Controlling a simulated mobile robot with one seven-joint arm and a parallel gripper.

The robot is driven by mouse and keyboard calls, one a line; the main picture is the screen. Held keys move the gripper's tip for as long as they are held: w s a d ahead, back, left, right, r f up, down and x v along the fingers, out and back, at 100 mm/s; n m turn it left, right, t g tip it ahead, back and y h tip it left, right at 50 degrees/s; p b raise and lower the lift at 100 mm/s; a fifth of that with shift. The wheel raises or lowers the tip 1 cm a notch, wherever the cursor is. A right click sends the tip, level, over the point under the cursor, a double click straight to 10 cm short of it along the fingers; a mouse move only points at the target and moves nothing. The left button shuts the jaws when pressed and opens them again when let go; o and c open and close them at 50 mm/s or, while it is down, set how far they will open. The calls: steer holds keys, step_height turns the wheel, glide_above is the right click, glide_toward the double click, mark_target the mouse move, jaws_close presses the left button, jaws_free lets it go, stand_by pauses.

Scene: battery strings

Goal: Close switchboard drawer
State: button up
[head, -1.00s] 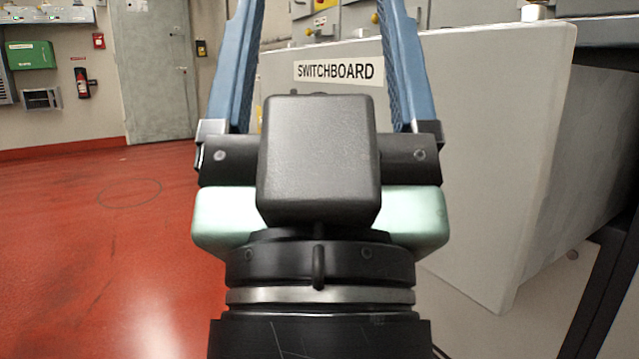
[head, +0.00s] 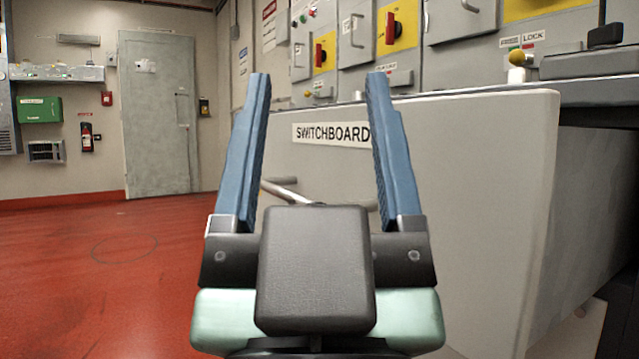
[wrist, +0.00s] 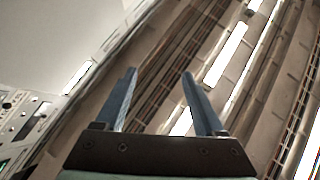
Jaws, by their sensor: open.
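The switchboard drawer (head: 470,190) is a large light grey box front with a white label reading SWITCHBOARD (head: 331,133). It stands out from the cabinet behind it, so it is open. A metal bar handle (head: 283,192) shows on its front below the label, partly hidden by my gripper. My gripper (head: 316,80) is open and empty, its two blue fingers pointing up in front of the drawer. Whether it touches the drawer cannot be told. In the wrist view the gripper (wrist: 158,75) is also open, with nothing between the fingers.
The cabinet (head: 355,50) behind has red and yellow switches and a yellow-green knob (head: 517,58) near the drawer's right top. Red floor (head: 110,270) is clear at left.

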step_height(320, 180, up, 9)
steer(key=p, duration=0.8)
steer(key=shift+f, duration=0.2)
steer(key=c, duration=0.9)
steer(key=r+p, duration=1.5)
steer(key=p, duration=0.1)
steer(key=shift+w+a, duration=0.1)
steer(key=shift+w, duration=0.3)
jaws_close()
steer(key=w+a+n+g+p, duration=0.45)
steer(key=w+g+p, duration=0.25)
steer(key=w+p, duration=0.65)
steer(key=a+f+n+g+h+p, duration=0.35)
steer(key=f+n+g+p, duration=0.45)
steer(key=f+p, duration=0.6)
steer(key=s+d+f+n+g+h+p, duration=0.1)
steer(key=s+f+n+g+h+p, duration=0.2)
steer(key=s+f+n+p, duration=0.45)
steer(key=s+d+f+n+g+h+p, duration=0.2)
steer(key=s+f+n+g+h, duration=0.15)
steer(key=s, duration=0.75)
steer(key=r+b+x, duration=0.1)
steer(key=x, duration=1.2)
steer(key=shift+w+d, duration=0.4)
steer(key=shift+d, duration=0.25)
